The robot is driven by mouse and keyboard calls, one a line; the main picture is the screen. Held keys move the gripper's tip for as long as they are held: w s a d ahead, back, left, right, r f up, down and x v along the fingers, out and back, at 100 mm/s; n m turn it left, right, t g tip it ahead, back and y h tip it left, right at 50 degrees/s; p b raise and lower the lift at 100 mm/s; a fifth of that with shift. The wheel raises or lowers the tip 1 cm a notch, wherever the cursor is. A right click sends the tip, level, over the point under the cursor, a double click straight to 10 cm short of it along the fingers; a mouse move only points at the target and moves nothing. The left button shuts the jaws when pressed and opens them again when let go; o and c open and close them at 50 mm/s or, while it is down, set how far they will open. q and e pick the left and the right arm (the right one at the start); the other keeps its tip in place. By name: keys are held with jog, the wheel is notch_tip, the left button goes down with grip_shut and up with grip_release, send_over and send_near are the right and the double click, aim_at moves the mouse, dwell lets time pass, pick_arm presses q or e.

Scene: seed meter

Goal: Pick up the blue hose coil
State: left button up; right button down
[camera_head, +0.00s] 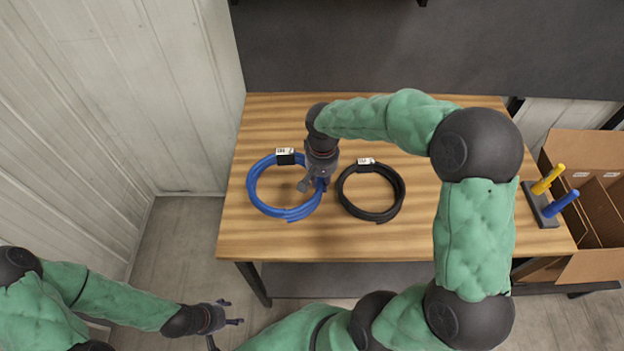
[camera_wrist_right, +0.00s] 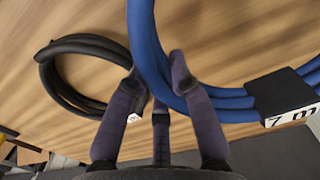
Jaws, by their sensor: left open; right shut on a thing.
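The blue hose coil (camera_head: 258,201) lies on the left part of the wooden table, with a black band and white label at its back edge. My right gripper (camera_head: 320,184) is at the coil's right side, shut on the hose. In the right wrist view the blue hose coil (camera_wrist_right: 146,45) passes between the fingers of my right gripper (camera_wrist_right: 158,75), and its label reads "7 m". I cannot tell whether the coil is lifted off the table. My left gripper (camera_head: 228,314) is open and empty, low in front of the table at the left.
A black hose coil (camera_head: 397,187) with a white label lies just right of the blue one. A stand with yellow and blue pegs (camera_head: 545,212) is at the table's right end, beside an open cardboard box (camera_head: 590,265). The table's front left is bare.

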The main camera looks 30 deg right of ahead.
jog(key=s+d+r+p, duration=0.1)
jog(key=s+r, duration=0.3)
jog(key=s, duration=0.4)
jog(key=shift+s+d, duration=0.4)
jog(key=shift+d, duration=0.1)
dwell(0.4)
